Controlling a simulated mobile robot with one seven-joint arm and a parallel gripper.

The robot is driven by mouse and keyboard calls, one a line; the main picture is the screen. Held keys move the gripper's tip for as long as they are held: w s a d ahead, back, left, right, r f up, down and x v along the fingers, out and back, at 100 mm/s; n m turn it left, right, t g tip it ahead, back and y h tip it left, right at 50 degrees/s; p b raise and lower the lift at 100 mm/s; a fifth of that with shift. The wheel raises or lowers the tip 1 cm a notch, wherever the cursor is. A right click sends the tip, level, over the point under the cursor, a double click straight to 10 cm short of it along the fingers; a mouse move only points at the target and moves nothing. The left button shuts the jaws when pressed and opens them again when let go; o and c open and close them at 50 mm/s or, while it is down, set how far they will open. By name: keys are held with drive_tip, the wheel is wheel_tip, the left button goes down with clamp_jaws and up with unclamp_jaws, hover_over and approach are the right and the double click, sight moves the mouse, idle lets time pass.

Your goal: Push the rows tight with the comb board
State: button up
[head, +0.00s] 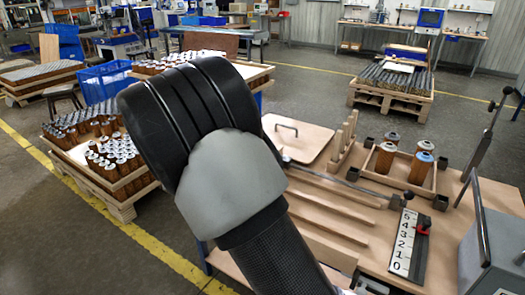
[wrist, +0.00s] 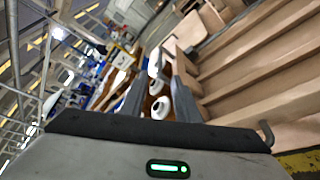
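A shallow wooden tray (head: 372,176) on the bench holds several brown filter cartridges (head: 387,157) standing upright with gaps between them. One cartridge has a blue top (head: 422,168); the others have pale tops. A wooden piece with upright teeth (head: 345,136), which looks like the comb board, stands left of the tray. My gripper (wrist: 157,62) shows in the wrist view with its grey fingers apart and nothing clearly held. White-ringed cartridges (wrist: 160,106) show beyond and between the fingers. In the head view my arm covers much of the middle, and I cannot make out the gripper's fingers.
Long wooden strips (head: 335,205) lie across the bench. A flat board with a handle (head: 298,138) lies behind them. A numbered plate (head: 406,243) and a grey box (head: 490,250) are at the right. A thin rod (head: 335,182) crosses towards the tray. Cartridge-laden pallets (head: 112,165) stand left.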

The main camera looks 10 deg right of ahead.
drive_tip(key=b+x, duration=0.1)
drive_tip(key=x, duration=1.5)
drive_tip(key=shift+w+d+f, duration=0.1)
drive_tip(key=shift+w+d, duration=0.05)
drive_tip(key=shift+w, duration=0.05)
drive_tip(key=shift+c, duration=0.4)
clamp_jaws()
